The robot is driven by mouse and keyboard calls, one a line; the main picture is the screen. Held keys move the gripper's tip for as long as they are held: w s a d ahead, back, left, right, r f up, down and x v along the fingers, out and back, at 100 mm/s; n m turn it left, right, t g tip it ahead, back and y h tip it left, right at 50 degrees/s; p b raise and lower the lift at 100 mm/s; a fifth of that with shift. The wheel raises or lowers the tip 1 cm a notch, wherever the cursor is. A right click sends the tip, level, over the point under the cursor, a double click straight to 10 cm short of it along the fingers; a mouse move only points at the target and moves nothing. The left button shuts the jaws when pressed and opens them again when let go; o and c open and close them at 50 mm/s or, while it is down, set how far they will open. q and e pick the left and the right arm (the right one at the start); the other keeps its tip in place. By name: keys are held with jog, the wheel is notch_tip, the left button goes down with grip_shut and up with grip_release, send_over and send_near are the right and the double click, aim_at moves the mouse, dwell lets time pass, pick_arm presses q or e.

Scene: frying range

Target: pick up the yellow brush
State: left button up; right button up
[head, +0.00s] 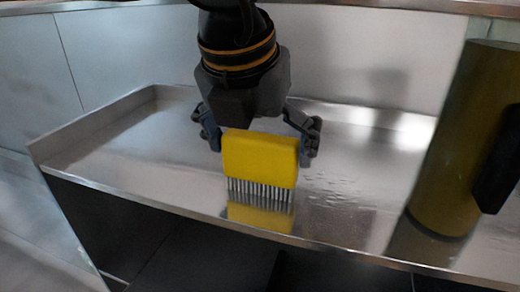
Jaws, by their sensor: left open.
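The yellow brush (260,157) stands upright on the steel counter (130,148), its metal bristles pointing down and its yellow block on top. The counter reflects it. My left gripper (259,143) comes down from above, just behind and over the brush. Its two fingers are spread, one at each side of the yellow block. The left finger is partly hidden behind the block, and I cannot tell whether either finger touches it. My right gripper does not show.
A tall olive-coloured container (455,150) with a black handle (500,160) stands on the counter at the right. The counter has a raised rim at the left and a wall behind. Its front edge runs close before the brush. The left part is clear.

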pick_arm(q)
jog(key=shift+w+f, duration=0.2)
jog(key=shift+f, duration=0.15)
jog(key=shift+s+r, duration=0.1)
jog(key=c, duration=1.2)
